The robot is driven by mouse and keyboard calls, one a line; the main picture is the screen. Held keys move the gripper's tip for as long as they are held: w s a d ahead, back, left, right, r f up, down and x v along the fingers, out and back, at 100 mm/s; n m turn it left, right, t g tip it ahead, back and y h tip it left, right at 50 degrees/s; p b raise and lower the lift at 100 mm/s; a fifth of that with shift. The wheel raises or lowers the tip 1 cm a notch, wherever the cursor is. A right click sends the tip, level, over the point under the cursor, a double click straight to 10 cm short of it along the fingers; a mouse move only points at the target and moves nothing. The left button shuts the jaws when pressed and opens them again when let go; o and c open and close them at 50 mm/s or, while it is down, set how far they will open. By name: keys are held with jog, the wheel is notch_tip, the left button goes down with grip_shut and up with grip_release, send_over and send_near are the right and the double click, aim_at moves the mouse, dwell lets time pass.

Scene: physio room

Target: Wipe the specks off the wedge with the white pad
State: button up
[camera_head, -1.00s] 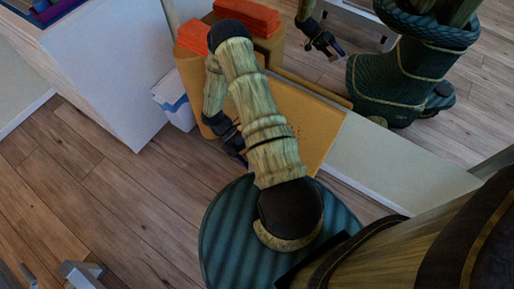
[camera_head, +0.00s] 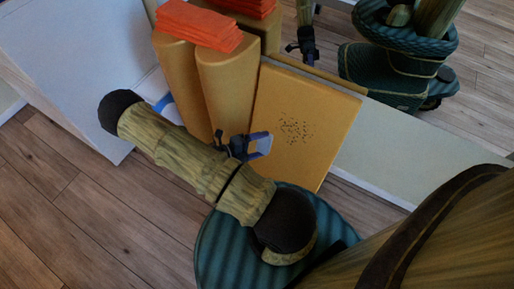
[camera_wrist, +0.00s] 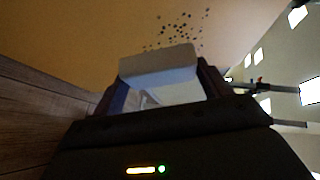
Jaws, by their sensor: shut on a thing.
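The yellow-orange wedge (camera_head: 290,155) stands beside two rounded bolsters, its broad face turned toward me. A cluster of dark specks (camera_head: 297,130) sits on the upper middle of that face. In the wrist view the specks (camera_wrist: 183,30) lie beyond the pad on the wedge's face (camera_wrist: 90,35). My gripper (camera_head: 255,145) is at the left part of the wedge face, left of and a little below the specks. I cannot tell whether the pad touches the wedge.
Tan bolsters (camera_head: 225,90) stand left of the wedge, with folded orange cloths (camera_head: 198,25) on top. A white cabinet (camera_head: 70,60) is at the left. A mirror behind the wedge shows my reflection (camera_head: 400,60). Wood floor (camera_head: 70,215) is clear at lower left.

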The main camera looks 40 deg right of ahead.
jog(key=shift+d, duration=0.1)
dwell(0.3)
jog(key=shift+w+d+f+b, duration=0.3)
jog(key=shift+d+b, duration=0.3)
jog(key=shift+d, duration=0.25)
jog(key=shift+w+d+f+b, duration=0.25)
jog(key=shift+w+d+b, duration=0.2)
jog(key=shift+d+b, duration=0.3)
jog(key=shift+w+d+f+b, duration=0.3)
jog(key=shift+d+b, duration=0.2)
jog(key=shift+d, duration=0.4)
jog(key=shift+w+d, duration=0.15)
jog(key=shift+d, duration=0.2)
jog(key=shift+s+d+r+p, duration=0.1)
jog(key=shift+s+d+p, duration=0.1)
jog(key=shift+s+p, duration=0.3)
jog(key=shift+s+d+p, duration=0.15)
jog(key=shift+s+p, duration=0.25)
jog(key=shift+p, duration=0.05)
jog(key=shift+s+d+p, duration=0.2)
jog(key=shift+s+p, duration=0.25)
jog(key=shift+s, duration=0.25)
